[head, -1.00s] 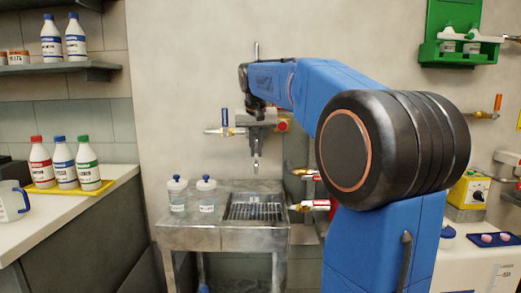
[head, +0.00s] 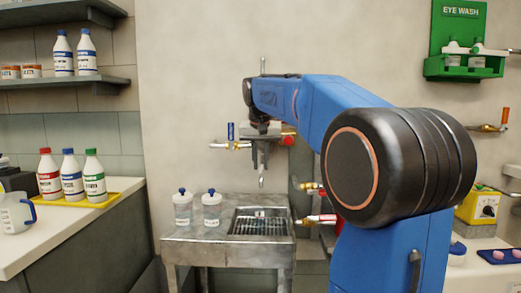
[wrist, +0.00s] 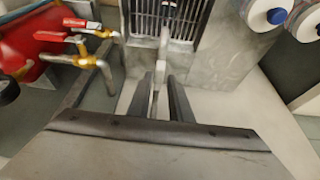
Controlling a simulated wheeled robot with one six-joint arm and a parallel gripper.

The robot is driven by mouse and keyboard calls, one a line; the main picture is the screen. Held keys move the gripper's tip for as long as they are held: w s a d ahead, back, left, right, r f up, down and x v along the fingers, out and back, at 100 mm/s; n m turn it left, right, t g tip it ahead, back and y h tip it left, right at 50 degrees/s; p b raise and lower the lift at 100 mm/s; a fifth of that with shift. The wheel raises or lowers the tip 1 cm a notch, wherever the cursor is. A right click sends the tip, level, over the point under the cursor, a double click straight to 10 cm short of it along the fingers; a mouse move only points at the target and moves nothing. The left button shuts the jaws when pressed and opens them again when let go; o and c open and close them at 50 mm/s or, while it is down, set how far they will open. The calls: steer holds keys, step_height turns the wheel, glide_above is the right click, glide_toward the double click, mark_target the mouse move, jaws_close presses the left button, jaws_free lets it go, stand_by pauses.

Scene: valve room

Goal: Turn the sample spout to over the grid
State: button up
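The sample spout is a thin pale pipe; its lower tip (head: 261,182) hangs below my gripper in the head view. In the wrist view the spout (wrist: 161,70) runs between my fingers. My gripper (head: 261,164) points down in front of the wall, with one finger on each side of the spout. The fingers (wrist: 160,88) look apart, with gaps to the pipe. The dark slotted grid (head: 262,222) is set in the metal sink top below. The grid (wrist: 165,18) is also ahead of the spout in the wrist view. The spout's upper part is hidden by my gripper.
Two lidded jars (head: 183,208) stand on the sink top left of the grid. A blue-handled valve (head: 231,132) is left of my gripper. Red-handled brass taps (head: 318,220) stick out at the right. A counter with bottles (head: 68,175) is at the left.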

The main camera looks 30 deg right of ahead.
steer(key=v, duration=1.7)
steer(key=shift+s, duration=0.1)
steer(key=s+a+f+n+y, duration=0.1)
steer(key=s+a+f, duration=0.3)
steer(key=s+f, duration=0.5)
steer(key=s+a+f+n, duration=0.3)
steer(key=s+f, duration=0.7)
steer(key=f, duration=0.9)
steer(key=s+a+f+n+t+y, duration=0.1)
steer(key=s+a+f+n, duration=0.2)
steer(key=s+a+f, duration=0.4)
step_height(320, 180, down, 8)
steer(key=s, duration=0.2)
steer(key=shift+s+a+y, duration=0.2)
steer(key=shift+s+y, duration=0.1)
steer(key=shift+s, duration=0.1)
steer(key=shift+o, duration=0.7)
